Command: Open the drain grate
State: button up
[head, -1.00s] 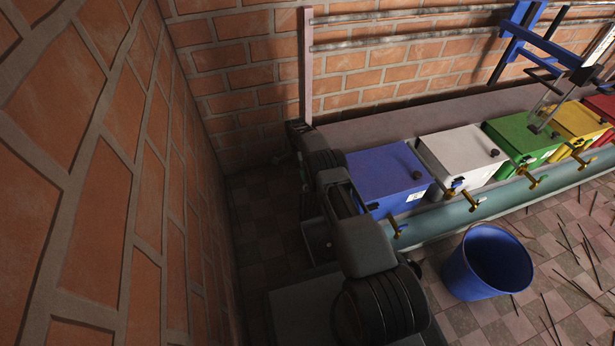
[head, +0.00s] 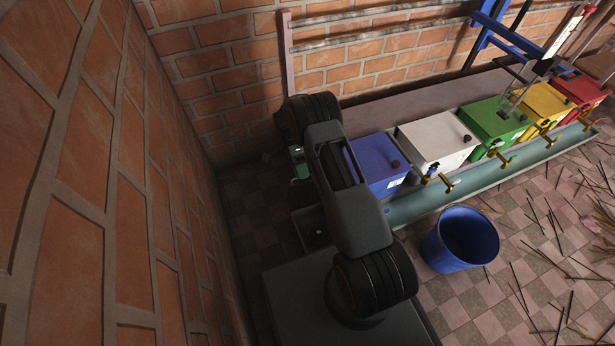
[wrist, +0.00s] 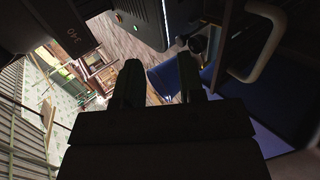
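I cannot make out a drain grate in either view. A long teal trough (head: 425,205) runs along the floor in front of the coloured boxes in the head view; no separate grate shows on it. My gripper (wrist: 160,75) shows in the wrist view with its two dark fingers apart and nothing visible between them but background. My own arm fills the middle of the head view and hides the trough's left end and the floor behind it. My gripper cannot be made out in the head view.
Blue (head: 378,160), white (head: 440,138), green (head: 492,118), yellow (head: 545,105) and red (head: 577,88) boxes with brass taps stand in a row. A blue bucket (head: 440,250) stands on the tiles. Thin sticks (head: 540,225) litter the right floor. A brick wall (head: 90,180) is close at left.

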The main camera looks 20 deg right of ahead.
jog(key=s+r+p, duration=0.2)
jog(key=s, duration=0.4)
jog(key=shift+s+r, duration=0.2)
jog(key=shift+r, duration=0.2)
